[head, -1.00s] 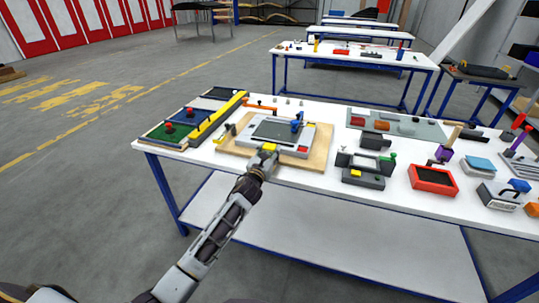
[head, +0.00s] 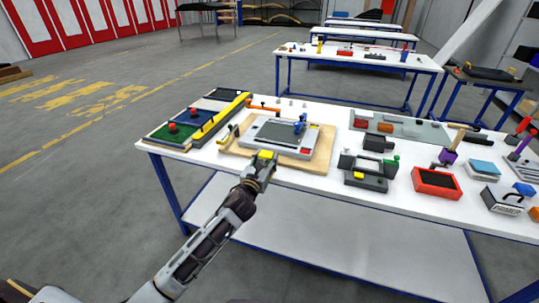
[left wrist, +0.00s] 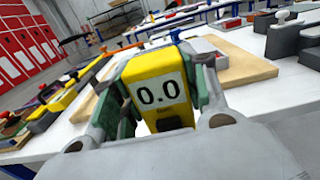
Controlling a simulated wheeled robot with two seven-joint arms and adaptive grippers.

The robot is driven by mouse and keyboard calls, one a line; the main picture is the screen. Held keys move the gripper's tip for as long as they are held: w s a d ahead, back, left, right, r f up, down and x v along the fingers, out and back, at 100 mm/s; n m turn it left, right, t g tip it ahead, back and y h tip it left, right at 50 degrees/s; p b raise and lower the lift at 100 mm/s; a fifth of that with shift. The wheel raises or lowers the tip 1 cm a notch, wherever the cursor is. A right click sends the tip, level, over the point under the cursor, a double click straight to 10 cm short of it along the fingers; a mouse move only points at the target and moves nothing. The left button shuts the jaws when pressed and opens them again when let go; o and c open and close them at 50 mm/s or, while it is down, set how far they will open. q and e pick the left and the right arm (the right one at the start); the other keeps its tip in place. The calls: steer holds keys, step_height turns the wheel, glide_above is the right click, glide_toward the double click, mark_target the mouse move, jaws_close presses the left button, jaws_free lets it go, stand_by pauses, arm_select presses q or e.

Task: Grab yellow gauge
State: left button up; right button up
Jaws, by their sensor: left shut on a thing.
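The yellow gauge (left wrist: 158,88) has a white display reading 0.0 and fills the middle of the left wrist view. My left gripper (left wrist: 160,100) is shut on it, with a greenish finger on each side of the gauge. In the head view the yellow gauge (head: 265,155) is a small yellow patch at the tip of my left gripper (head: 262,162), at the front edge of the wooden board. The gripper partly covers it there. My right gripper is not in view.
A wooden board (head: 318,160) with a grey plate and blue clamp lies behind the gripper on the white table (head: 300,180). Green, blue and black trays with a long yellow bar (head: 222,117) stand left. A grey fixture (head: 362,178) and red tray (head: 437,182) stand right.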

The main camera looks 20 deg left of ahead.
arm_select(q)
steer(key=s, duration=1.1)
steer(key=shift+a+b, duration=0.2)
steer(key=shift+b, duration=0.1)
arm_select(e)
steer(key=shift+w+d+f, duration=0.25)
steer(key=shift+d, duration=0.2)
arm_select(q)
steer(key=shift+r, duration=0.15)
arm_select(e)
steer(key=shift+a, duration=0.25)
